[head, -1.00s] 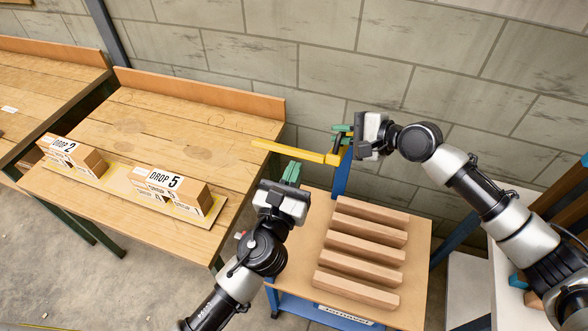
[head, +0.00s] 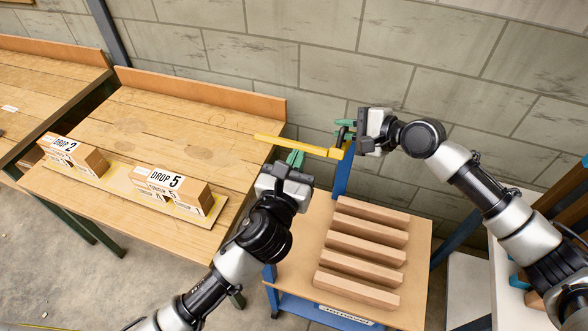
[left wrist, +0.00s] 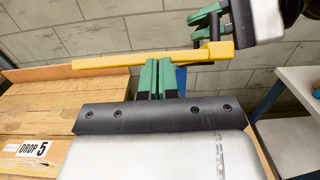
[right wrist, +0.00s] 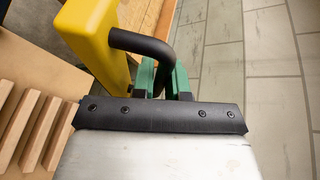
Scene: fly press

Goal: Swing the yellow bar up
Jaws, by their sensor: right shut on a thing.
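The yellow bar (head: 300,145) reaches from over the workbench to the top of a blue post (head: 342,178). In the left wrist view the bar (left wrist: 115,63) runs nearly level. A black bent handle (right wrist: 140,42) sticks out of its thick yellow end (right wrist: 90,32). My right gripper (head: 350,130) is shut on this handle; its green fingers (right wrist: 162,75) close around it. My left gripper (head: 295,158) is shut and empty just in front of the bar. Its green fingers (left wrist: 158,78) stand side by side and overlap the bar in the left wrist view; contact cannot be told.
Several wooden bars (head: 365,250) lie on the small table (head: 412,290) below. The workbench (head: 130,150) at left carries blocks marked DROP 2 (head: 75,155) and DROP 5 (head: 170,185). A block wall (head: 300,60) stands close behind. A white surface (head: 508,275) is at right.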

